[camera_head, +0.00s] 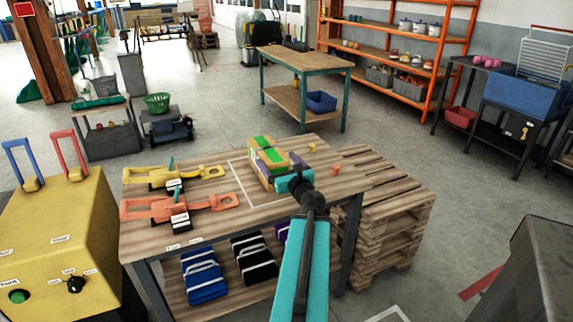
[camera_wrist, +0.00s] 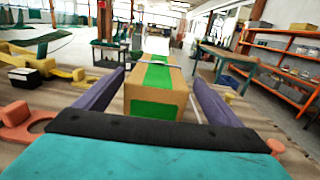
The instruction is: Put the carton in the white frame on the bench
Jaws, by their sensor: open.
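The carton (camera_head: 264,158) is a brown box with bright green tape, standing on the wooden bench (camera_head: 215,222). In the wrist view the carton (camera_wrist: 155,92) lies between the two purple fingers of my gripper (camera_wrist: 158,78). The fingers are open, with a visible gap on the right side. In the head view my gripper (camera_head: 290,178) is at the carton's near right side. The white frame (camera_head: 239,182) is a thin outline on the bench. Its left part shows bare beside the carton; its right part is hidden, so I cannot tell whether the carton is fully inside.
A yellow tool (camera_head: 165,177) and an orange tool (camera_head: 165,209) lie left of the frame. A small orange piece (camera_head: 336,171) lies right of my gripper. Stacked pallets (camera_head: 385,215) stand against the bench's right side. A yellow cabinet (camera_head: 60,235) stands at its left.

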